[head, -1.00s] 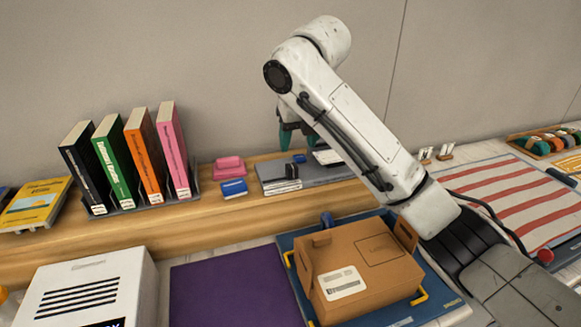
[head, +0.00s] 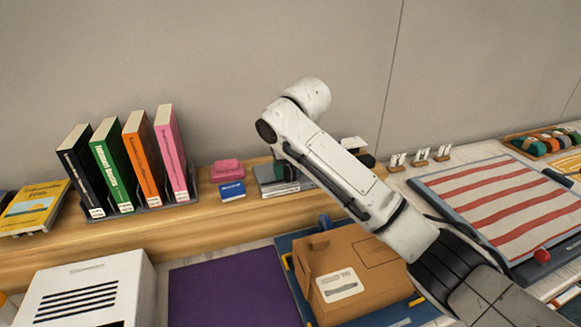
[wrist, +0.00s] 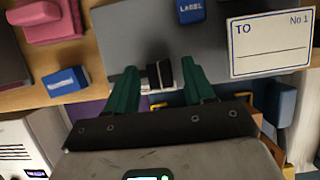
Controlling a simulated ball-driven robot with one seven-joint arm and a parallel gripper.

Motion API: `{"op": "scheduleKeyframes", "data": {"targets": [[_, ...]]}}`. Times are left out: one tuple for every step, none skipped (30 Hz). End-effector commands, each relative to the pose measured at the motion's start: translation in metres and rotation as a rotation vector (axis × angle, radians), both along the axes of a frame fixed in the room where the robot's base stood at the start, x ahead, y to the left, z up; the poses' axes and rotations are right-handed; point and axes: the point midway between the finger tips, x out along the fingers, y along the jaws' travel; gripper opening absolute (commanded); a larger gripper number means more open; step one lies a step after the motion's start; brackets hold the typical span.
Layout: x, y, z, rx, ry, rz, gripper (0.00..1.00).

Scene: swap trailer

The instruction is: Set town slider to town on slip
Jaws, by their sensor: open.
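In the wrist view my gripper (wrist: 160,68) is open, with its two green fingers on either side of a small black knob (wrist: 163,73). I cannot tell whether either finger touches it. The knob sits beside a pale metal piece at the edge of a grey plate (wrist: 115,58) and looks like the town slider; its lettering does not show. The white slip (wrist: 268,58), printed "TO" and "No 1", is right of the fingers. In the head view my arm hides most of the gripper and knob; part of the grey device (head: 268,182) shows.
A blue block marked LABEL (wrist: 191,11) lies beyond the fingers. A pink block (head: 227,170) and a blue box (head: 232,190) are left of the device. Books (head: 125,165) stand further left. A brown carton (head: 325,255) is in front, below the shelf.

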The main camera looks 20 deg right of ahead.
Motion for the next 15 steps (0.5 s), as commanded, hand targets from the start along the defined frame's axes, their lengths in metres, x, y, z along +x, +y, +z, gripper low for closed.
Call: {"op": "scheduleKeyframes", "data": {"targets": [[0.0000, 0.0000, 0.0001, 0.000, 0.000, 0.000, 0.51], [0.0000, 0.0000, 0.0001, 0.000, 0.000, 0.000, 0.48], [0.0000, -0.0001, 0.0001, 0.000, 0.000, 0.000, 0.45], [-0.0001, -0.0001, 0.0002, 0.000, 0.000, 0.000, 0.42], [-0.0001, -0.0001, 0.0002, 0.000, 0.000, 0.000, 0.39], [-0.0001, -0.0001, 0.0002, 0.000, 0.000, 0.000, 0.35], [-0.0001, -0.0001, 0.0002, 0.000, 0.000, 0.000, 0.32], [-0.0001, -0.0001, 0.0003, 0.000, 0.000, 0.000, 0.29], [-0.0001, -0.0001, 0.0003, 0.000, 0.000, 0.000, 0.25], [-0.0001, -0.0001, 0.0003, 0.000, 0.000, 0.000, 0.23], [-0.0001, -0.0001, 0.0003, 0.000, 0.000, 0.000, 0.20], [-0.0001, -0.0002, 0.0004, 0.000, 0.000, -0.001, 0.16], [-0.0001, -0.0002, 0.0004, 0.000, 0.000, -0.001, 0.13], [0.0000, -0.0002, 0.0004, 0.000, -0.001, -0.001, 0.10], [0.0001, -0.0002, 0.0006, 0.000, -0.001, -0.001, 0.06]]}}
